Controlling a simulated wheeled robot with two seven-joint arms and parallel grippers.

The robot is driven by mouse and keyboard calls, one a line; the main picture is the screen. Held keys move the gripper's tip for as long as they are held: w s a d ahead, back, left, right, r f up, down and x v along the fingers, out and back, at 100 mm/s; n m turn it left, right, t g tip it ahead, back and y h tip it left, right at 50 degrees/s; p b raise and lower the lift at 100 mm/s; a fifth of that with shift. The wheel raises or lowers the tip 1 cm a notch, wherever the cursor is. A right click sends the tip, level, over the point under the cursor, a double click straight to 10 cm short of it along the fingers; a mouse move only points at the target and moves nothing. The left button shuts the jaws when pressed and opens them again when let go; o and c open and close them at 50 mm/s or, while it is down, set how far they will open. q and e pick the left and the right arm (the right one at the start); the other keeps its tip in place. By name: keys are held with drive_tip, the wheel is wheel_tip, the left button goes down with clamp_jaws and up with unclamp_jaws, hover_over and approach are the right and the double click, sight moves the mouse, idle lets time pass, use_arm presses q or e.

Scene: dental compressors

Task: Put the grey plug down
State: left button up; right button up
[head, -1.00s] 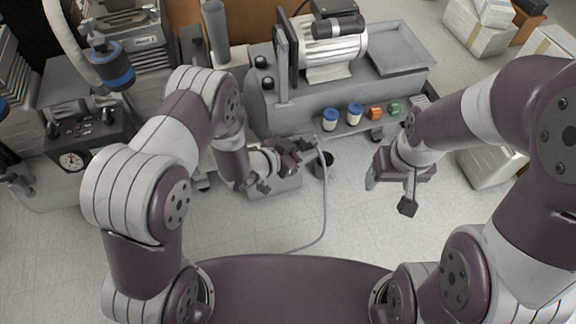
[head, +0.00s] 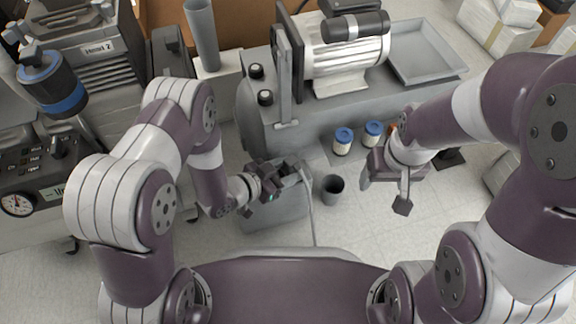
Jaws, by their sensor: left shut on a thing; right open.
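My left gripper (head: 280,176) is shut at the top of a grey box (head: 275,214) that stands on the floor. The grey plug is mostly hidden by the dark fingers, so its shape and exact pose cannot be told. A thin grey hose (head: 313,215) runs from beside the fingers down to the floor. My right gripper (head: 386,190) is open and empty, right of the dark cup and in front of the compressor.
A grey compressor bench (head: 300,115) with a motor (head: 345,50) stands behind. Two blue-capped jars (head: 343,141) sit at its front. A dark cup (head: 332,187) stands right of the grey box. A gauge panel (head: 30,190) is at left. White boxes (head: 497,30) are at back right.

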use_arm(q)
drive_tip(key=shift+r, duration=0.25)
drive_tip(key=shift+f, duration=0.55)
drive_tip(key=shift+f, duration=0.1)
drive_tip(key=shift+s, duration=0.1)
